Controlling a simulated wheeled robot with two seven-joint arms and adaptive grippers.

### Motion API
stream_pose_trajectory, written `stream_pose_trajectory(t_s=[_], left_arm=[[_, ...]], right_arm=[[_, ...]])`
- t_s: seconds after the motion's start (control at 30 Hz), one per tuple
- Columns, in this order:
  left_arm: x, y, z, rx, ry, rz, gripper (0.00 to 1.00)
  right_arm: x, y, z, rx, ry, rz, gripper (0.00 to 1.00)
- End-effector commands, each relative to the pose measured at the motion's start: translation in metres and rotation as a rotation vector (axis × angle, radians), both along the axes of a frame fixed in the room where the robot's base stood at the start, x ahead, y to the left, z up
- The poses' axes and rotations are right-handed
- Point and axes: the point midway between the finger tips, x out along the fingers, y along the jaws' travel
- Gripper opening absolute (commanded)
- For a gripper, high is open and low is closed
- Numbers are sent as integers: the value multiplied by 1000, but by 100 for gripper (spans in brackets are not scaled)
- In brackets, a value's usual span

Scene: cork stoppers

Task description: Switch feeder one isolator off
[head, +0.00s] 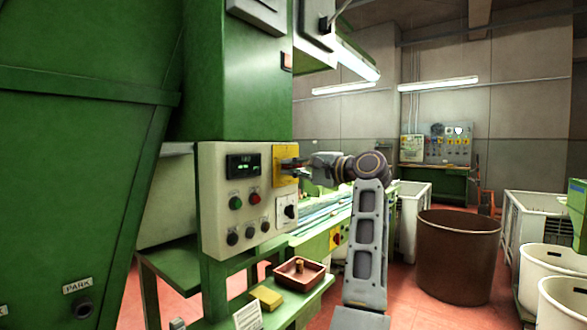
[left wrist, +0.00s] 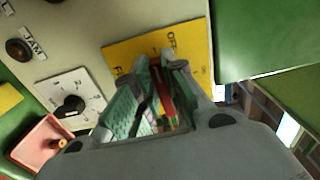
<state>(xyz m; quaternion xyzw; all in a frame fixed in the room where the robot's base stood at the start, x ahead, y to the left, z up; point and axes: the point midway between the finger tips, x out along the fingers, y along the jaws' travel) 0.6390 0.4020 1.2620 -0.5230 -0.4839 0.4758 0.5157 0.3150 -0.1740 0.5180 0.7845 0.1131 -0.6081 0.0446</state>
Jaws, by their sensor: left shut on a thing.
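The isolator is a yellow plate (head: 279,168) with a red handle, at the upper right of the cream control panel (head: 213,190). In the left wrist view the yellow plate (left wrist: 133,52) has "OFF" lettering near its top right and partly covered lettering at its left. My left gripper (head: 295,164) is at the plate, coming from the right. In the left wrist view its fingers are shut on the red handle (left wrist: 162,92), which runs between them. The fingers hide the handle's ends and pivot, so I cannot tell its exact setting. My right gripper is not in view.
The panel carries a green display (head: 243,165), buttons and a small white rotary selector (head: 287,209) below the isolator. A green shelf below holds a reddish tray (head: 299,271) and a yellow block (head: 265,298). A brown bin (head: 458,257) stands right on the red floor.

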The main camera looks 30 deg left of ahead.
Motion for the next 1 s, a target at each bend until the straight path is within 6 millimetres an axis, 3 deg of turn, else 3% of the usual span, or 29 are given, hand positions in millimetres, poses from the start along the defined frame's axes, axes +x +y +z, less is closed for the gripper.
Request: stream_pose_trajectory(t_s=[0.13, 0.17, 0.3, 0.73, 1.0], left_arm=[[0, 0, -3, -7, 2, 2, 0], [0, 0, -3, -7, 2, 2, 16], [0, 0, -2, -5, 1, 2, 34], [0, -3, -1, -2, 1, 0, 34], [-1, -24, -1, -2, 1, -2, 34]], right_arm=[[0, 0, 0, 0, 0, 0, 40], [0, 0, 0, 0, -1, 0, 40], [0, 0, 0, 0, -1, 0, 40], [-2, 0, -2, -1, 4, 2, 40], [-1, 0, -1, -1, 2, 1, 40]])
